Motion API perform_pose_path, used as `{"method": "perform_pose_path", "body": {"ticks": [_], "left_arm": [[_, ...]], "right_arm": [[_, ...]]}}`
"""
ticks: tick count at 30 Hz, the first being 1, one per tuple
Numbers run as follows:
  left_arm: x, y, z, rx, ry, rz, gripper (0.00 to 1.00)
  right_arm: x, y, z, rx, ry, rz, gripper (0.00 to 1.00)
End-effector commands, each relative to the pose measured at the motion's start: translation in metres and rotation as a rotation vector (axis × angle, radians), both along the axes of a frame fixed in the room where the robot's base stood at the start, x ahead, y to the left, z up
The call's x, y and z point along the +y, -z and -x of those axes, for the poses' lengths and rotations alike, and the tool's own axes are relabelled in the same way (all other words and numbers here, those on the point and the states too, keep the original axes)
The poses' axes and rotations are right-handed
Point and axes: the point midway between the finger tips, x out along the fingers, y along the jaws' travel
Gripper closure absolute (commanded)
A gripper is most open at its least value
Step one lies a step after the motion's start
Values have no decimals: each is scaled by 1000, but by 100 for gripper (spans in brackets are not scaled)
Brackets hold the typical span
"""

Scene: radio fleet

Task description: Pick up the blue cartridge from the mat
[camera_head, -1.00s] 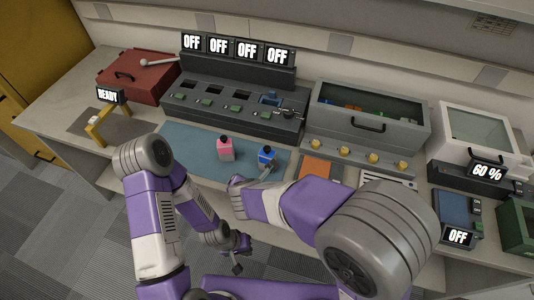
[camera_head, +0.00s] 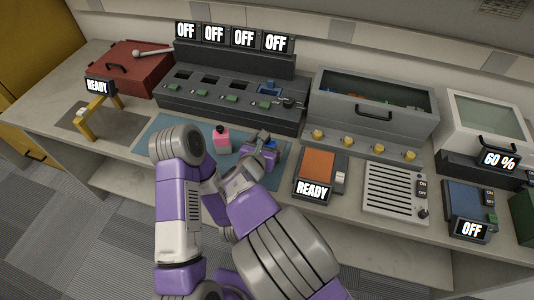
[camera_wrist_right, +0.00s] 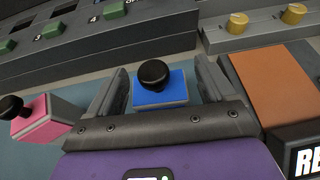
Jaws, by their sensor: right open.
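The blue cartridge (camera_head: 271,144), with a round black knob on top, stands on the teal mat (camera_head: 150,133), partly hidden by my right gripper in the head view. In the right wrist view the blue cartridge (camera_wrist_right: 160,92) is between the two fingers of my open right gripper (camera_wrist_right: 163,72), with a gap visible on each side. The right gripper (camera_head: 264,139) is low over the mat's right part. A pink cartridge (camera_head: 221,141) with a black knob stands to the left on the mat; it also shows in the right wrist view (camera_wrist_right: 48,122). My left gripper is hidden.
A dark slotted console (camera_head: 225,105) with OFF displays stands behind the mat. An orange-topped device (camera_head: 318,164) marked READY is close on the right. A grey drawer box (camera_head: 372,118) with yellow knobs stands behind it. A yellow stand (camera_head: 88,120) is on the left.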

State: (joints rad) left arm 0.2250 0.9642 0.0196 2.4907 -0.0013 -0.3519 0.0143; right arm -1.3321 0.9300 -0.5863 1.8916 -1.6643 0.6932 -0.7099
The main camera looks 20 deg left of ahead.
Motion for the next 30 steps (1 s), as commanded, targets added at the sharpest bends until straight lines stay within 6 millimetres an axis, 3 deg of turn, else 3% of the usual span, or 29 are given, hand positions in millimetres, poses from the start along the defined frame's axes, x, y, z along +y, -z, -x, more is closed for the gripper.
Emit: {"method": "perform_pose_path", "body": {"ticks": [9, 21, 30], "left_arm": [[0, 2, 0, 0, 0, 0, 100], [0, 2, 0, 0, 0, 0, 100], [0, -3, 0, 0, 0, 0, 100]], "right_arm": [[-1, 2, -7, 1, -1, 0, 17], [-1, 2, -6, 1, -1, -1, 76], [0, -7, -7, 1, 0, -3, 76]]}}
